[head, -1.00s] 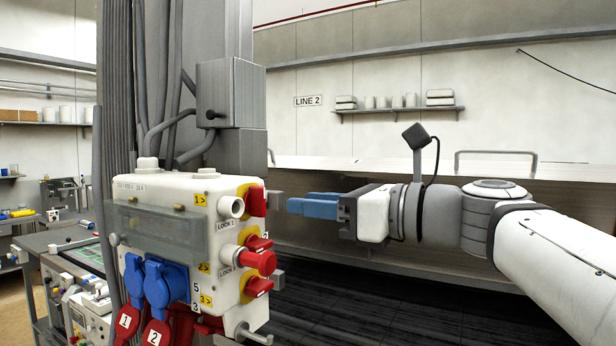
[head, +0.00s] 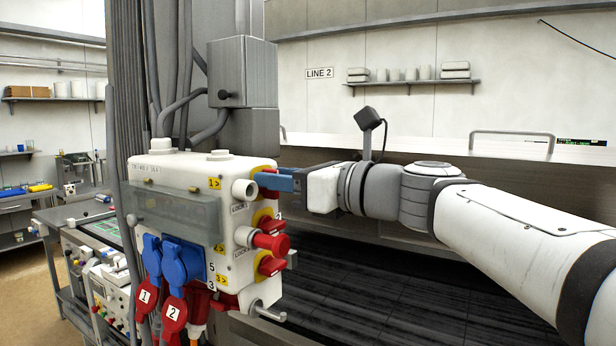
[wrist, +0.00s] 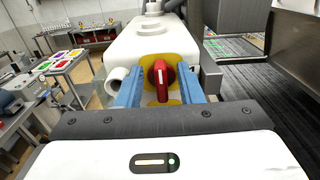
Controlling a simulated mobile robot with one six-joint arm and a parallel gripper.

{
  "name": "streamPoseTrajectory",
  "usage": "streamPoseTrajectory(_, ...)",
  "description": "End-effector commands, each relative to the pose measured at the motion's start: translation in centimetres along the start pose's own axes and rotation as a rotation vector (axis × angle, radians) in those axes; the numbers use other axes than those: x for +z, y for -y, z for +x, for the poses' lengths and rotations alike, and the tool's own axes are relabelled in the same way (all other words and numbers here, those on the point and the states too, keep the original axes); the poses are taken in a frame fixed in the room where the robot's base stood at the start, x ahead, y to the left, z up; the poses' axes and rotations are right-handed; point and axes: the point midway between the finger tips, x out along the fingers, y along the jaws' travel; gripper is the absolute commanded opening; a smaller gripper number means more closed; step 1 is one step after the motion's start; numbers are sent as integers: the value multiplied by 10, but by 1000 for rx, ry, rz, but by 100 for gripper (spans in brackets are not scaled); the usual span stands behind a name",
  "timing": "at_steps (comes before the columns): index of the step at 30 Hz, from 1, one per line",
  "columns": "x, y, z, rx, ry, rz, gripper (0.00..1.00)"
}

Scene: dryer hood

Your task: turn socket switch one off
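The white socket box (head: 200,168) hangs on the column at left in the head view. Its right side carries red rotary switches on yellow plates, beside labels 1, 2 and 3. The top one, socket switch one, is mostly hidden by my gripper (head: 272,180) in the head view. In the wrist view switch one (wrist: 161,78) is a red knob with a white mark, its handle roughly upright. My gripper (wrist: 158,92) is open, a blue finger on each side of the knob, with gaps visible; I cannot tell whether either finger touches it.
A pale round lock barrel (head: 244,189) sticks out just left of the fingers. Blue sockets (head: 182,264) with red plugs fill the box's lower front. A dark conveyor (head: 380,290) lies right.

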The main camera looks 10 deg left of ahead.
Motion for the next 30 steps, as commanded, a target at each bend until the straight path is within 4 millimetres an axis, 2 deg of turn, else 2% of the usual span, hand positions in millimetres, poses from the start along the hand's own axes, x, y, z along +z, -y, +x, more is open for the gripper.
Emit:
streamPoseTrajectory(2, 0, 0, 0, 0, 0, 0, 30)
streamPoseTrajectory(13, 0, -1, 0, 1, 0, 0, 0)
streamPoseTrajectory(23, -1, -2, 0, 5, 0, -13, 0)
streamPoseTrajectory(30, -3, -4, 1, 6, 2, -108, 0)
